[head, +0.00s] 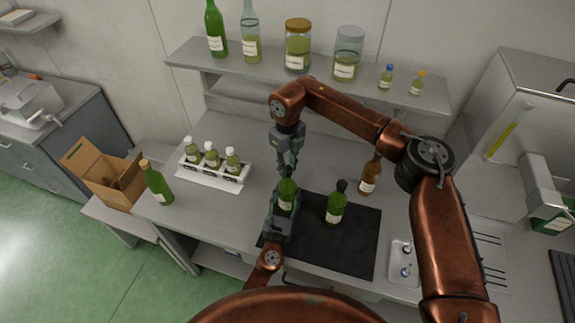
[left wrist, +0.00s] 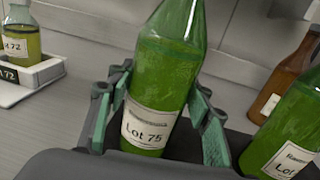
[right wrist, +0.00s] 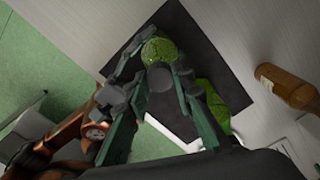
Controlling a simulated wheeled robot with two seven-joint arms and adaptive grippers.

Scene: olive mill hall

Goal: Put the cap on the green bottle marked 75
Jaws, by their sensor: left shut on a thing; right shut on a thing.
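The green bottle marked Lot 75 (left wrist: 148,122) stands upright between the fingers of my left gripper (left wrist: 160,135), which is shut on it. In the head view this bottle (head: 287,198) is at the left edge of the dark mat, with my left gripper (head: 281,222) around it. My right gripper (head: 288,172) is directly above the bottle, pointing down. In the right wrist view its fingers are shut on a small grey cap (right wrist: 160,78), in front of the green bottle (right wrist: 158,48). The bottle's mouth is hidden; I cannot tell whether the cap touches it.
Another green bottle (head: 335,207) with a dark top stands on the dark mat (head: 345,252), right of the held one. A brown bottle (head: 370,178) stands behind. A white rack (head: 215,180) with small bottles is left. A small tray (head: 403,278) with small parts is right.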

